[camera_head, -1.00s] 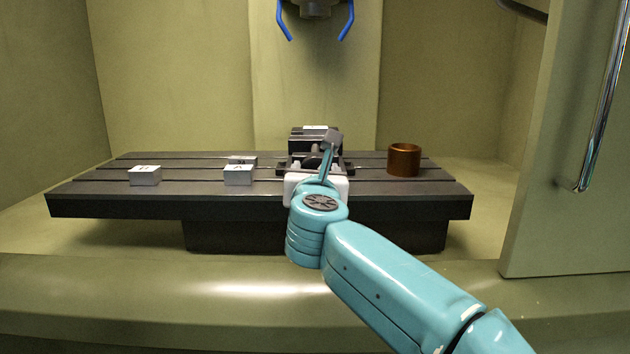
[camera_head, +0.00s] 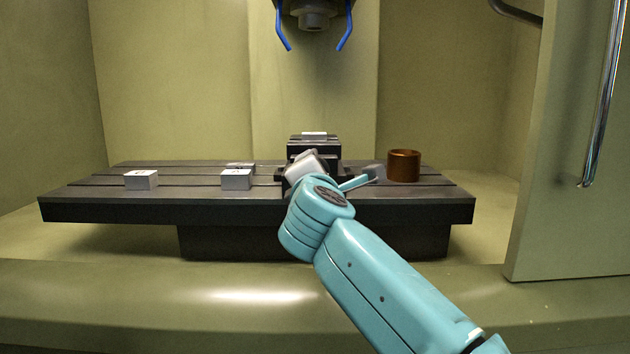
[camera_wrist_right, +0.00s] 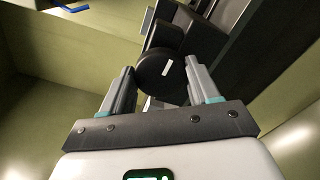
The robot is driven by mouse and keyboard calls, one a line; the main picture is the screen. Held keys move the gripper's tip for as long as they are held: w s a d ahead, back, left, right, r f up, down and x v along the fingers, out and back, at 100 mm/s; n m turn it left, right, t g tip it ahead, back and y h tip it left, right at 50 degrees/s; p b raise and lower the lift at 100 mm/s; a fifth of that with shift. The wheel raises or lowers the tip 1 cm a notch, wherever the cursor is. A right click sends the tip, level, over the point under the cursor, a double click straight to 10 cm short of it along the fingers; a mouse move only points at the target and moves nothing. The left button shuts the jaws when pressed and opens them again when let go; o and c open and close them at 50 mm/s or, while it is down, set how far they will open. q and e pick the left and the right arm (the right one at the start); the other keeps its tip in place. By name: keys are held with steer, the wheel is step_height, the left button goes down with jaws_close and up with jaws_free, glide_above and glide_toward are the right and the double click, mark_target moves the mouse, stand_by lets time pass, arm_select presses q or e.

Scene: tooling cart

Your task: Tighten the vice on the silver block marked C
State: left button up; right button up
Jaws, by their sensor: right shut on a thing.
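The dark vice (camera_head: 326,151) stands on the slotted table, right of its middle. A silver block (camera_head: 314,135) shows as a pale top at the vice; its mark is not readable. My right gripper (camera_wrist_right: 165,78) is shut on the vice's round black knob (camera_wrist_right: 152,72), which bears a white line, one finger on each side of it in the right wrist view. In the head view, my right gripper's white body (camera_head: 306,167) is tilted in front of the vice and hides the knob and fingers. My left gripper is not in view.
Silver blocks (camera_head: 141,180) and (camera_head: 236,180) sit left of the vice on the slotted table (camera_head: 90,190), with another behind the second. A copper-coloured cylinder (camera_head: 403,166) stands to the right. A spindle with blue nozzles (camera_head: 315,18) hangs above. A door (camera_head: 580,150) is at right.

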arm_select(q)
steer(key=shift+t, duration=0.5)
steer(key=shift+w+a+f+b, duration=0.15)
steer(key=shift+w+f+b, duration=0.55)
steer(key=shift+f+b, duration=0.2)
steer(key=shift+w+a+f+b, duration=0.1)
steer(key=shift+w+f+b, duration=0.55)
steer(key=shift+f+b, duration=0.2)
arm_select(e)
steer(key=shift+a+f+m, duration=0.1)
steer(key=shift+f+m, duration=0.05)
steer(key=shift+m, duration=3.4)
steer(key=shift+f+m, duration=0.15)
steer(key=shift+m, duration=3.4)
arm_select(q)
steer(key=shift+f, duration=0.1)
arm_select(e)
steer(key=o, duration=1.1)
steer(key=shift+c, duration=0.2)
steer(key=shift+r, duration=0.1)
steer(key=shift+r, duration=0.15)
